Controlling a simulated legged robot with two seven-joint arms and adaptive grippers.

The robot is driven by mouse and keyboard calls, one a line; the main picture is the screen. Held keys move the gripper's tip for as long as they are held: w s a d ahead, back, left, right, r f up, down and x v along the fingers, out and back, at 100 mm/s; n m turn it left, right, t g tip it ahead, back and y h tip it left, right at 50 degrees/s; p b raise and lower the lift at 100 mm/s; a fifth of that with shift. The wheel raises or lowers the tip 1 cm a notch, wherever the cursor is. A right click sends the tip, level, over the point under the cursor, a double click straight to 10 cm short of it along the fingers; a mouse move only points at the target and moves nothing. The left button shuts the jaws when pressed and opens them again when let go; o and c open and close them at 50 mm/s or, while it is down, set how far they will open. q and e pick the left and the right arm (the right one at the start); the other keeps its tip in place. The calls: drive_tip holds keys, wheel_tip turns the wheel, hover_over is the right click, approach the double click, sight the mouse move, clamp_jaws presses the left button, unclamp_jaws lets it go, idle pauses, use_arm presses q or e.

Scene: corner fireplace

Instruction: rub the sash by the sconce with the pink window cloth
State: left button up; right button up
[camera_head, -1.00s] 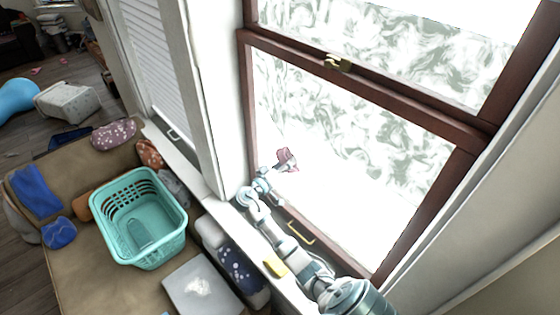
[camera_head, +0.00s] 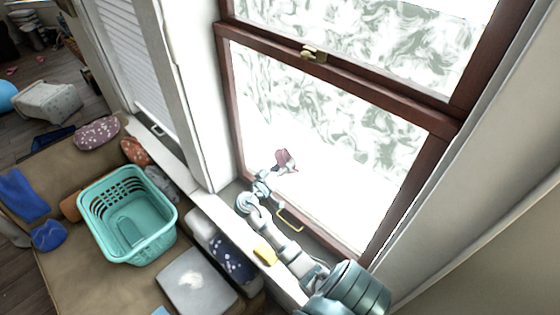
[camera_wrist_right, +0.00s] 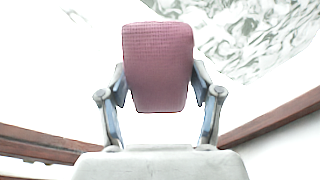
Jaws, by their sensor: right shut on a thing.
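The pink window cloth (camera_head: 284,158) is a small folded pad in front of the lower pane of the window. It also fills the middle of the right wrist view (camera_wrist_right: 158,66). My right gripper (camera_head: 270,178) is shut on the cloth, with one finger at each side of it. I cannot tell whether the cloth touches the glass. The window sash (camera_head: 232,110) has a dark red-brown frame and a brass latch (camera_head: 313,53) on its middle rail. The pane is bright white low down and smeared with grey-green swirls higher up. No sconce shows. My left gripper is out of view.
A turquoise laundry basket (camera_head: 165,238) stands on a tan bench (camera_head: 62,262) at the left, among several cushions and cloths. A yellow block (camera_head: 265,255) lies on the sill beside my right arm. A brass handle (camera_head: 289,219) is low on the sash.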

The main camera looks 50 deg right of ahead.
sight(271, 144)
drive_tip(key=shift+s+a+p, duration=0.1)
drive_tip(key=shift+s+p, duration=0.25)
drive_tip(key=shift+s, duration=1.3)
drive_tip(key=shift+s+r+p, duration=0.1)
drive_tip(key=shift+s+p, duration=0.2)
drive_tip(key=shift+s, duration=2.4)
drive_tip(key=shift+a+r+p, duration=0.1)
drive_tip(key=shift+r+p, duration=0.7)
drive_tip(key=shift+r, duration=0.3)
drive_tip(key=shift+w+b, duration=0.55)
drive_tip(key=shift+w, duration=0.5)
drive_tip(key=shift+w+f, duration=0.1)
drive_tip(key=shift+w, duration=0.7)
drive_tip(key=shift+w+b, duration=0.95)
drive_tip(key=shift+w, duration=0.75)
drive_tip(key=shift+w+d+b, duration=0.2)
drive_tip(key=shift+w+b, duration=0.65)
drive_tip(key=shift+w, duration=0.25)
drive_tip(key=shift+w+b, duration=0.3)
drive_tip(key=shift+w, duration=0.4)
drive_tip(key=shift+w+b, duration=0.7)
drive_tip(key=shift+w, duration=0.15)
drive_tip(key=shift+w+d+b, duration=0.1)
drive_tip(key=shift+w+b, duration=0.25)
drive_tip(key=shift+w, duration=0.5)
drive_tip(key=shift+w+d+f+b, duration=0.1)
drive_tip(key=shift+w+b, duration=0.9)
drive_tip(key=shift+w, duration=0.7)
